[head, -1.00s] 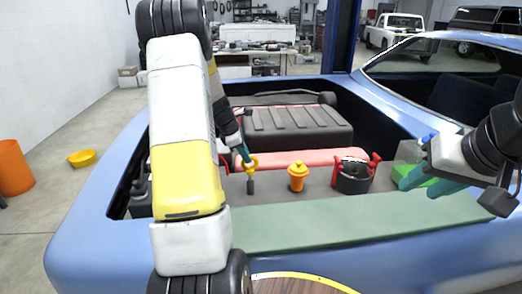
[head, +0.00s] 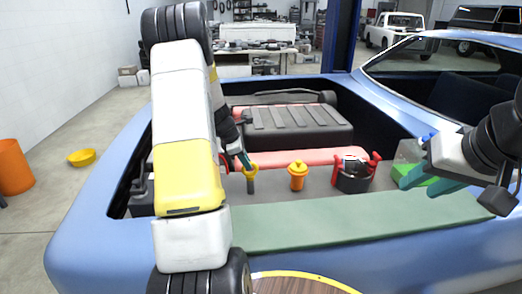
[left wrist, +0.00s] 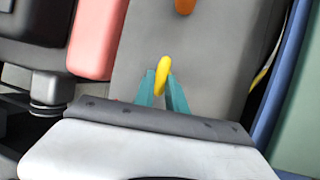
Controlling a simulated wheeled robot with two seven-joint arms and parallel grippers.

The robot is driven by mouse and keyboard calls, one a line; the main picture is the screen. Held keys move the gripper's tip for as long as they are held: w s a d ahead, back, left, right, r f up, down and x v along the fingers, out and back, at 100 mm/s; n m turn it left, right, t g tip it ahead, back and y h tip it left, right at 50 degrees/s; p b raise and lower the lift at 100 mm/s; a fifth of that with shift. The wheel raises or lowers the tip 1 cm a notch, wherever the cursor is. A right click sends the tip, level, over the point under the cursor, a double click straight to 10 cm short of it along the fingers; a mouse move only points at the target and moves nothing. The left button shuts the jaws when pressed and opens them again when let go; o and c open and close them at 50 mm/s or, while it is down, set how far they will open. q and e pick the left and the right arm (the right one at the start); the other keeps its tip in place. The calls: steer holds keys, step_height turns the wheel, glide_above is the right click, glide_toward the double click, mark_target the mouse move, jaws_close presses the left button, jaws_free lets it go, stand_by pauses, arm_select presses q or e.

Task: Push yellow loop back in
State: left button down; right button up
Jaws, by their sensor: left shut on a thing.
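The yellow loop (head: 250,171) is upright at the top of a dark grey tube (head: 250,186) in the engine bay. My left gripper (head: 246,163) comes down from the left and is shut on the loop. In the left wrist view the loop (left wrist: 163,75) shows between the two teal fingertips (left wrist: 161,82). The tube below it is hidden there. My right gripper (head: 417,184) is open over the right side of the bay, with a green thing behind its fingers.
An orange cap (head: 297,176) stands just right of the loop. A black ribbed cover (head: 296,127) lies behind. The green front strip (head: 350,218) is clear.

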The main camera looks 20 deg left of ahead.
arm_select(q)
steer(key=shift+s+f, duration=0.1)
steer(key=shift+f, duration=0.1)
steer(key=c, duration=1.4)
jaws_free()
steer(key=shift+f, duration=0.1)
steer(key=v, duration=0.8)
